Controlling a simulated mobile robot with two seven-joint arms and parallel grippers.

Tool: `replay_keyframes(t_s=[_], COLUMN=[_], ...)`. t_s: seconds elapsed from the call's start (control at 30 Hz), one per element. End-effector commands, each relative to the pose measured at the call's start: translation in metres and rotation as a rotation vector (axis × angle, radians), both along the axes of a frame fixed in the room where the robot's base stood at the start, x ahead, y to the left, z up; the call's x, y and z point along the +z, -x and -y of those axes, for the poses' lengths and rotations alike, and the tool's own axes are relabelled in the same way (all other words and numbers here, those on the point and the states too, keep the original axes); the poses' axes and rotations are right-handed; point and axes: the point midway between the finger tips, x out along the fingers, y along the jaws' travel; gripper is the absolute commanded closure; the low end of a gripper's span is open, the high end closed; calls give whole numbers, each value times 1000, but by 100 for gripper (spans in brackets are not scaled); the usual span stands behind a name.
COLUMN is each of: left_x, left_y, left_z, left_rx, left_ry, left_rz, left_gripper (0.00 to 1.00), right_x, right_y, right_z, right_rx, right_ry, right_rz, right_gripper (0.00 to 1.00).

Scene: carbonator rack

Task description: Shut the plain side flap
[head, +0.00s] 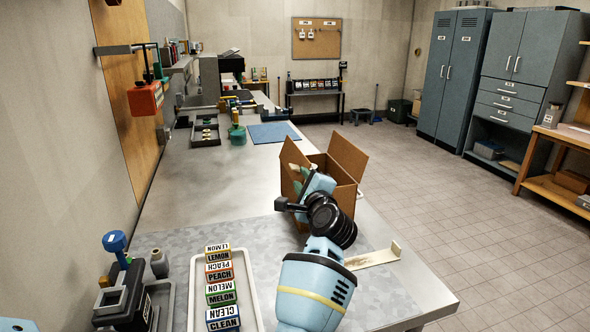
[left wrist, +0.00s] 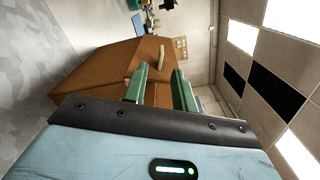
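An open cardboard box (head: 345,198) stands near the right edge of the bench, and it also shows in the left wrist view (left wrist: 100,75). One brown flap (head: 349,156) stands up at its far right, and another flap (head: 291,155) stands up on the left. I cannot tell which flap is the plain one. My left gripper (head: 297,172) is over the near left of the box and hides part of it. In the left wrist view its green fingers (left wrist: 162,88) are apart with nothing clearly between them. Contact with the box cannot be told. My right gripper is not in view.
A white tray (head: 246,272) of labelled blocks lies front left of the box. A pale strip (head: 372,257) lies by the bench's front right edge. A blue mat (head: 273,132) and a green pot (head: 237,135) are farther back. The bench left of the box is clear.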

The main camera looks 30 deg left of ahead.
Motion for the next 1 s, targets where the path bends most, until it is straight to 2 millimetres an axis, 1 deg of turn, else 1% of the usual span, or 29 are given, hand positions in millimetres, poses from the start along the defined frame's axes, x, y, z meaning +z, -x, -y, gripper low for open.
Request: replay_keyframes(t_s=[0.13, 0.4, 0.53, 0.8, 1.0], left_x=[0, 2, 3, 3, 1], left_y=[0, -3, -12, -36, -48], left_z=[0, -4, -14, -43, -56], left_rx=[-1, 0, 0, 1, 0], left_ry=[41, 43, 41, 41, 42], left_rz=[49, 54, 55, 53, 51], left_gripper=[73, 73, 73, 73, 73], right_x=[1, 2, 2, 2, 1], right_y=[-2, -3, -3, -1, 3], right_z=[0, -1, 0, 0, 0], right_rx=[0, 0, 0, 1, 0], right_ry=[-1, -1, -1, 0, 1], right_rz=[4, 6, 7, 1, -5], right_gripper=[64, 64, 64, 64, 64])
